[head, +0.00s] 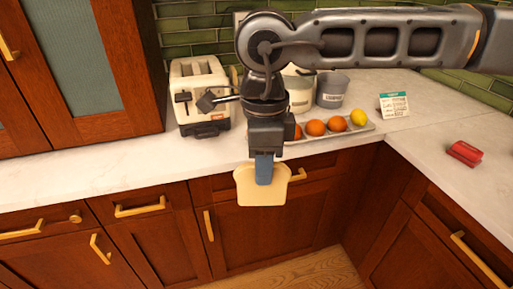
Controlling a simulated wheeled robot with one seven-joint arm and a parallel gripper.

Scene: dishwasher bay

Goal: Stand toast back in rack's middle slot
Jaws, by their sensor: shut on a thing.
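A slice of toast (263,193), pale with a thin brown crust, hangs from my gripper (264,172). My gripper points down and its blue fingers are shut on the toast's upper middle. In the picture the toast overlaps the front edge of the counter and the cabinet fronts below; how far it is from them I cannot tell. No toast rack can be made out; my arm hides part of the counter behind it.
A cream toaster (200,95) stands on the counter (110,152) at the left. A tray (362,128) holds oranges (315,128) and a lemon (358,118). The left front counter is clear.

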